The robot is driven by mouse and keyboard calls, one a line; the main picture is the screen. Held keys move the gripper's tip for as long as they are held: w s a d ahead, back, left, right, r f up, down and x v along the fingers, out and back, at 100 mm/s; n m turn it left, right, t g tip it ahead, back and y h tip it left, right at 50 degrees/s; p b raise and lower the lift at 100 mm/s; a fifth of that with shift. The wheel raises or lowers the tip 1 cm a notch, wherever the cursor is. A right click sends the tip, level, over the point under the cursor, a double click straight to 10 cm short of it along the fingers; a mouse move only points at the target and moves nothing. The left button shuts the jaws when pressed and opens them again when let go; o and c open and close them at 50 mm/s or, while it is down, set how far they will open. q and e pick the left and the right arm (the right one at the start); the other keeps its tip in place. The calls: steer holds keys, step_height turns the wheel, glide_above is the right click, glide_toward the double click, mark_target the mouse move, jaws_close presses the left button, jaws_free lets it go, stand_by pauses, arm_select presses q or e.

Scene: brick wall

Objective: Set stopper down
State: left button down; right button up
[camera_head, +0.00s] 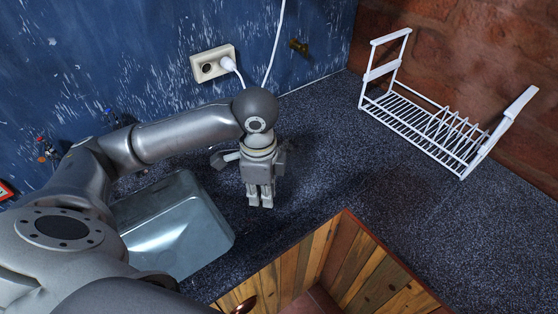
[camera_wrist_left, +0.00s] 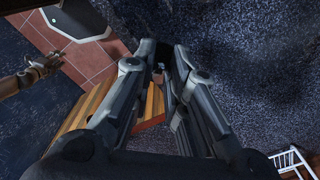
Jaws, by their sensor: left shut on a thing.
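My left gripper (camera_head: 260,202) hangs down over the dark speckled counter, right of the metal sink. In the left wrist view its two fingers (camera_wrist_left: 163,55) come close together at the tips, around a small dark thing, the stopper (camera_wrist_left: 158,68). The fingers hide most of the stopper, and it cannot be made out in the head view. I cannot tell whether it touches the counter.
The metal sink (camera_head: 178,235) lies at the left. An open wooden cabinet (camera_head: 325,262) is in front. A white dish rack (camera_head: 425,127) stands at the right, also seen in the wrist view (camera_wrist_left: 289,160). A wall socket (camera_head: 212,64) is behind. Counter (camera_head: 335,165) between gripper and rack is clear.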

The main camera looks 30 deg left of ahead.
arm_select(q)
steer(key=w+a+f+p, duration=0.1)
steer(key=w+f, duration=0.1)
steer(key=w, duration=0.1)
steer(key=w+a+f, duration=0.2)
steer(key=w+f, duration=0.1)
steer(key=w, duration=0.1)
steer(key=w+a+f+p, duration=0.1)
steer(key=w+f, duration=0.2)
steer(key=w, duration=0.1)
steer(key=shift+w+a+f+p, duration=0.15)
steer(key=shift+w+a+p, duration=0.05)
steer(key=shift+p, duration=0.1)
steer(key=shift+w+a+f, duration=0.15)
steer(key=shift+w+f, duration=0.4)
steer(key=shift+f, duration=0.15)
steer(key=shift+f+p, duration=0.3)
steer(key=shift+f, duration=1.25)
arm_select(e)
steer(key=shift+s+a+r, duration=0.15)
steer(key=shift+r, duration=0.75)
steer(key=shift+s+a+r, duration=0.1)
steer(key=shift+s+r, duration=0.05)
steer(key=shift+r, duration=0.7)
arm_select(q)
steer(key=shift+f, duration=0.1)
